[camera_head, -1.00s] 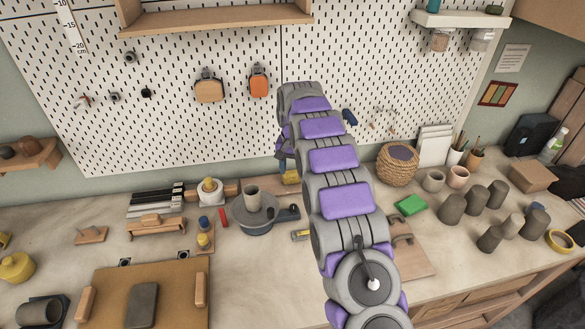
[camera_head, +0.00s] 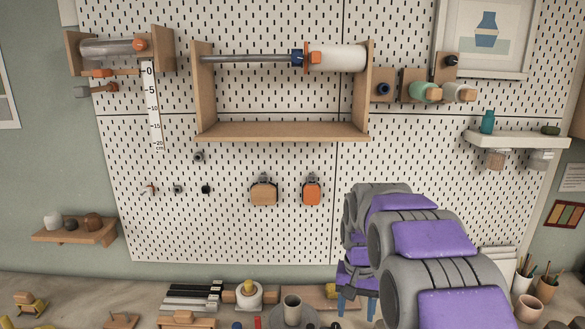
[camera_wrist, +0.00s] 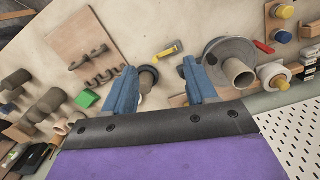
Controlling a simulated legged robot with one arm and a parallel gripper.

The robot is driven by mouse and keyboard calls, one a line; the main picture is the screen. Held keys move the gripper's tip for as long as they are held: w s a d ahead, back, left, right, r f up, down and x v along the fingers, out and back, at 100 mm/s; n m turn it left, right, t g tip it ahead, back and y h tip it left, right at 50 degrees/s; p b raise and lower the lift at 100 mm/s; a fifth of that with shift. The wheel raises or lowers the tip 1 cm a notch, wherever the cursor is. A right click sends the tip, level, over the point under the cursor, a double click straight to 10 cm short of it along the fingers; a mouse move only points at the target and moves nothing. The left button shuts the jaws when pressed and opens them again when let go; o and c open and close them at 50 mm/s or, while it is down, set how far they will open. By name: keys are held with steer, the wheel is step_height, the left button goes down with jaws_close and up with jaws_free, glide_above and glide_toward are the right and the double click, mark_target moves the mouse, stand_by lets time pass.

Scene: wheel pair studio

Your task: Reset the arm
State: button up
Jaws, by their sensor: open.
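My gripper (camera_wrist: 158,80) shows in the wrist view as two blue fingers spread apart. It is open, and I see nothing held between the fingers. In the head view my gripper (camera_head: 356,304) points down over the workbench (camera_head: 85,288), in front of the pegboard, partly hidden by my grey and purple arm. In the wrist view the fingers hang above the bench (camera_wrist: 165,25). A dark ring-shaped piece (camera_wrist: 148,76) lies below, between the fingers in the picture. A grey round base (camera_wrist: 213,53) with a clay-coloured cylinder (camera_wrist: 238,73) is beside the right finger.
In the head view a wooden shelf frame (camera_head: 285,131) holding a rod and white roll juts from the pegboard. A white shelf (camera_head: 520,139) is at right. In the wrist view, a green block (camera_wrist: 87,99) and several brown cylinders (camera_wrist: 48,100) lie at left.

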steer(key=s+f+n+b, duration=0.1)
steer(key=s+f, duration=0.1)
steer(key=s, duration=1.5)
steer(key=s+f+n+g+b, duration=0.1)
steer(key=s+f+n, duration=0.1)
steer(key=s, duration=1.6)
steer(key=shift+s+a, duration=0.15)
steer(key=shift+a, duration=0.05)
